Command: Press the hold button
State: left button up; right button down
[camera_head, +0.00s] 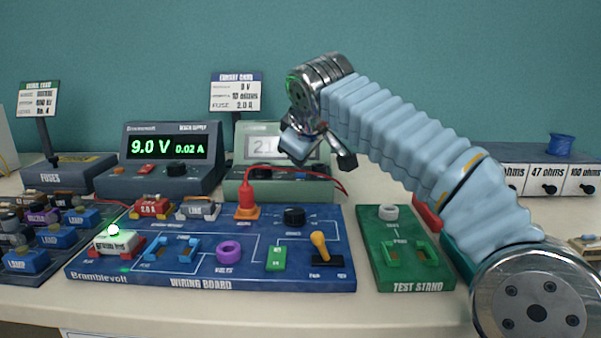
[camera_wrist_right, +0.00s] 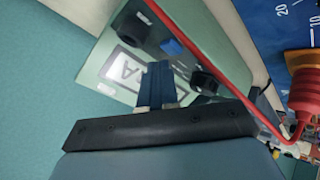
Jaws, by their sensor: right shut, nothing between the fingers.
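The pale green meter (camera_head: 239,150) stands behind the wiring board, its grey display partly covered by my right gripper (camera_head: 298,153) in the head view. In the right wrist view the meter (camera_wrist_right: 183,18) appears tilted, with a light display (camera_wrist_right: 125,68), a dark knob (camera_wrist_right: 204,83) and a small blue button (camera_wrist_right: 172,46). I cannot read a label on that button. My right gripper (camera_wrist_right: 157,68) is shut and empty, its fingertips just short of the blue button in the picture. Whether they touch the meter cannot be told. My left gripper is out of view.
A red lead (camera_head: 320,174) with a red plug (camera_head: 247,188) runs in front of the meter. The blue wiring board (camera_head: 215,270) and green test stand (camera_head: 414,277) lie in front. The bench supply (camera_head: 115,180) stands left, resistor drawers (camera_head: 548,176) right.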

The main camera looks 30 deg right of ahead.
aim_at(301, 175)
jog(key=shift+f, duration=0.1)
jog(key=shift+f, duration=0.3)
jog(key=shift+b, duration=0.3)
jog(key=shift+r+p, duration=0.45)
jog(key=shift+p, duration=0.2)
notch_tip(301, 175, up, 4)
jog(key=p, duration=0.4)
jog(key=shift+r, duration=1)
